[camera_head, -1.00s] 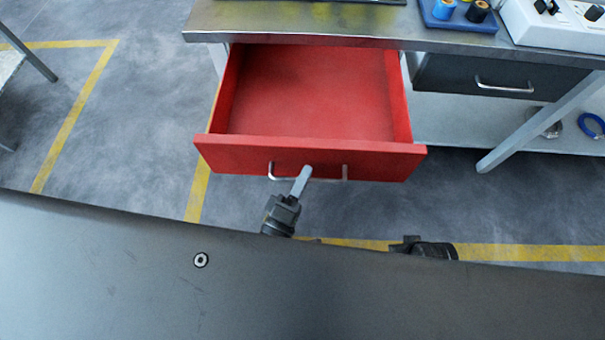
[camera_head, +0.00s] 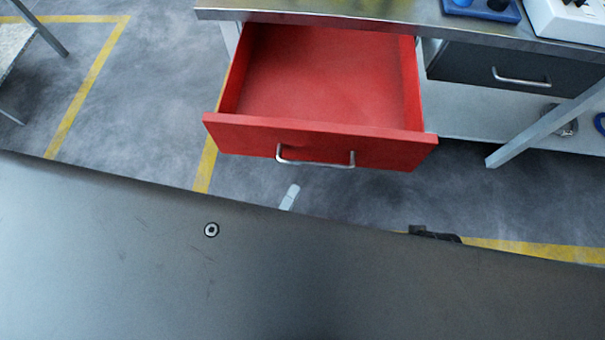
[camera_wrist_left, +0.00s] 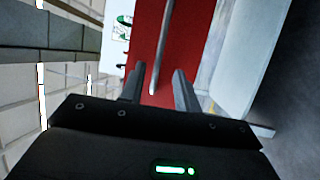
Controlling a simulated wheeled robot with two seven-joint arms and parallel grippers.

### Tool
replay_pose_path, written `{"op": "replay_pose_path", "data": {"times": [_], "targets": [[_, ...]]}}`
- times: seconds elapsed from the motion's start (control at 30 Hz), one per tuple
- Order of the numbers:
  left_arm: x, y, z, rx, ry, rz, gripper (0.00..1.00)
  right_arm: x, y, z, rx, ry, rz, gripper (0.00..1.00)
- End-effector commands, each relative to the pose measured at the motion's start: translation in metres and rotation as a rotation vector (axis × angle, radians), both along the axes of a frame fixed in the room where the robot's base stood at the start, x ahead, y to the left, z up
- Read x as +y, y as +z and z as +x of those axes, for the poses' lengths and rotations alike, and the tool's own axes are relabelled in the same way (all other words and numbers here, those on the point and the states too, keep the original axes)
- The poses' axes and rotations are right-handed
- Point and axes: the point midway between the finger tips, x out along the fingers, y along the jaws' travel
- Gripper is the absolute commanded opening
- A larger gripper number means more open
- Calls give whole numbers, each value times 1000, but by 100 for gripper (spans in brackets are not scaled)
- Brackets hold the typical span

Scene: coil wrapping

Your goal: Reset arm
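A red drawer (camera_head: 320,141) hangs pulled out and open under the workbench, and its inside looks empty. Its silver handle (camera_head: 315,162) is free, with no finger on it. The tip of my left gripper (camera_head: 289,197) shows below the handle, apart from it; the rest is hidden behind my body.
The metal workbench (camera_head: 330,20) is at the top, with a blue tray (camera_head: 482,12) and a white box (camera_head: 570,22) on it. A dark closed drawer (camera_head: 500,72) is at the right, above a lower shelf (camera_head: 470,120).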

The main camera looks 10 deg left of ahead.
Motion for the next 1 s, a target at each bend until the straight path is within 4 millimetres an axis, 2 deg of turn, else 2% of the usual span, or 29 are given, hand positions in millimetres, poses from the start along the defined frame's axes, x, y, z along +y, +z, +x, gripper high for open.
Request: {"op": "replay_pose_path", "data": {"times": [0.1,0.23,0.73,0.87,0.93,1.0], "targets": [[4,-3,-13,2,-1,1,32,0,1,0,-3,0,1,36],[6,-4,-19,0,0,0,32,0,4,-1,-8,0,2,36],[7,-4,-20,-1,1,0,32,0,2,-5,3,-1,1,36],[7,-4,-20,-4,2,11,32,-2,2,1,-4,2,-3,36],[5,-9,-20,9,1,68,32,-1,2,0,-5,2,-3,36],[-1,-26,-20,63,-21,175,32,-1,2,0,-3,1,-2,36]]}}
